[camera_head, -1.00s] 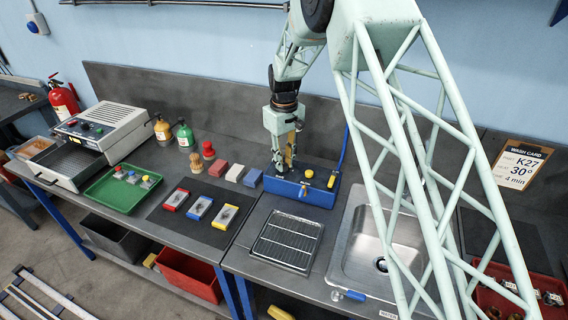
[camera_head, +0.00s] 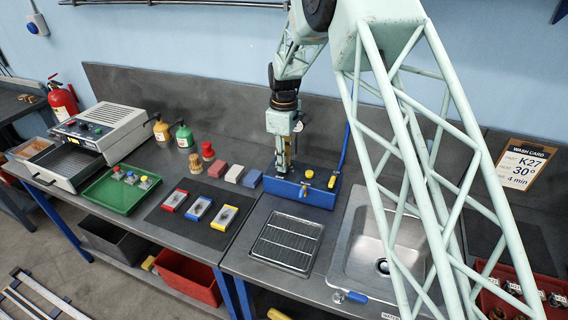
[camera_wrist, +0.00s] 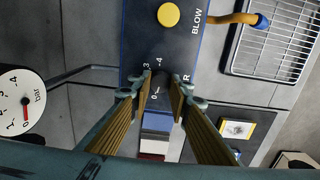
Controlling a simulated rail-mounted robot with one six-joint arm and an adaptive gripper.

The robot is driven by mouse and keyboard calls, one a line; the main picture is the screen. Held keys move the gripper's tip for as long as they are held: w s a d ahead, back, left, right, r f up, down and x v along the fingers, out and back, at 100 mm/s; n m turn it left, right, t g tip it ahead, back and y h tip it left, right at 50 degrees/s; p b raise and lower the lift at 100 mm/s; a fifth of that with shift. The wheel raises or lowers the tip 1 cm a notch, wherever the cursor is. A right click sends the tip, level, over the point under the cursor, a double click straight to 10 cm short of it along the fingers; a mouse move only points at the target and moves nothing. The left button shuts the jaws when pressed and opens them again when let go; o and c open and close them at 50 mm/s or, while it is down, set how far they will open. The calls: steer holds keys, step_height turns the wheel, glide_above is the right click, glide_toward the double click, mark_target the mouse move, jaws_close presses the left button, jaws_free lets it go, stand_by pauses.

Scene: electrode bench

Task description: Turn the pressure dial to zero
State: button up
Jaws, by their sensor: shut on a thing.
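The pressure dial (camera_wrist: 162,84) is a dark knob on the blue box (camera_wrist: 135,40), with white scale figures beside it; its pointer is not clear. My gripper (camera_wrist: 161,80) has its two ribbed brown fingers on either side of the dial and is shut on it. In the head view my gripper (camera_head: 287,165) points down at the left part of the blue box (camera_head: 320,197), and hides the dial there. The white round gauge (camera_wrist: 20,95), marked bar, shows at the left of the wrist view. Its red needle points at or close to 0.
A wire rack (camera_head: 287,241) and sink (camera_head: 375,240) lie in front. Coloured blocks (camera_head: 234,174) stand close left of the box.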

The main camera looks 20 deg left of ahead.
stand_by(0.4)
steer(key=o, duration=0.9)
steer(key=shift+c, duration=0.2)
steer(key=shift+r, duration=0.1)
step_height(320, 180, up, 12)
stand_by(0.7)
